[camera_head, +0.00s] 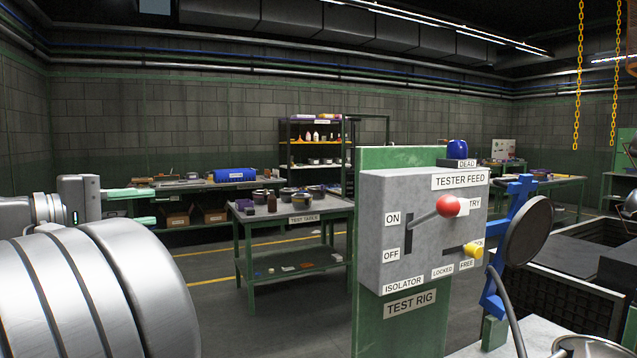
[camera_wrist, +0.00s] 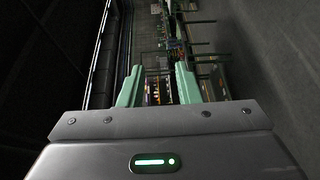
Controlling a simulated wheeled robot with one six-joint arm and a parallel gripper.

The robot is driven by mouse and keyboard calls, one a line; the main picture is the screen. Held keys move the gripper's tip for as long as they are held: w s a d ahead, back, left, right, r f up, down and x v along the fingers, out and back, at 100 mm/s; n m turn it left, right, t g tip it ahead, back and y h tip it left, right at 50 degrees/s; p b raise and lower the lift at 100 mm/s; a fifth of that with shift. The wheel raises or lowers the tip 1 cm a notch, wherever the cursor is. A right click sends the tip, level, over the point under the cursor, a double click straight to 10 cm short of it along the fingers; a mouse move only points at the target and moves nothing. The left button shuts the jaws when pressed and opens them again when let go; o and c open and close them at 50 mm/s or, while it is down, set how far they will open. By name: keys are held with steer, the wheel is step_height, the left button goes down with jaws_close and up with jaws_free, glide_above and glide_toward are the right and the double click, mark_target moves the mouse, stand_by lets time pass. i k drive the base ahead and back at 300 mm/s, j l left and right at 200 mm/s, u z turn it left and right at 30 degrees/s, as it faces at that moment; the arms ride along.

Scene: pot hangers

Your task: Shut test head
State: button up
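A blue bracket (camera_head: 515,215) carrying a dark round disc (camera_head: 530,230) stands on the right side of the test rig (camera_head: 410,303); it looks like the test head, raised and tilted on edge. The grey tester feed box (camera_head: 385,205) has a red-knobbed lever (camera_head: 448,206) at the upper, ON end of its slot. A yellow knob (camera_head: 473,250) sits near the FREE label. A blue lamp (camera_head: 457,149) is above the DEAD label. My gripper (camera_head: 150,206) is far left of the rig, open and empty. Its green fingers stand apart in the wrist view (camera_wrist: 159,70).
A green table (camera_head: 293,212) labelled test tails holds several pots behind the rig. A workbench (camera_head: 190,185) with a blue bin runs along the back wall. Yellow chains (camera_head: 578,80) hang at the right. A pale worktop (camera_head: 510,340) lies below the disc. Open floor lies left of the rig.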

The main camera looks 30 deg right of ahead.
mark_target(527, 227)
steer(key=i+j+z, duration=0.4)
steer(key=i, duration=0.3)
steer(key=i+j+z, duration=0.4)
steer(key=i+j, duration=0.2)
steer(key=i+l+z, duration=0.15)
steer(key=z, duration=0.35)
steer(key=i+z, duration=0.7)
steer(key=z, duration=0.25)
steer(key=i+j+z, duration=0.25)
steer(key=z, duration=0.2)
steer(key=i+z, duration=0.5)
steer(key=z, duration=0.25)
steer(key=i+z, duration=0.35)
steer(key=k+j, duration=0.05)
steer(key=k, duration=0.05)
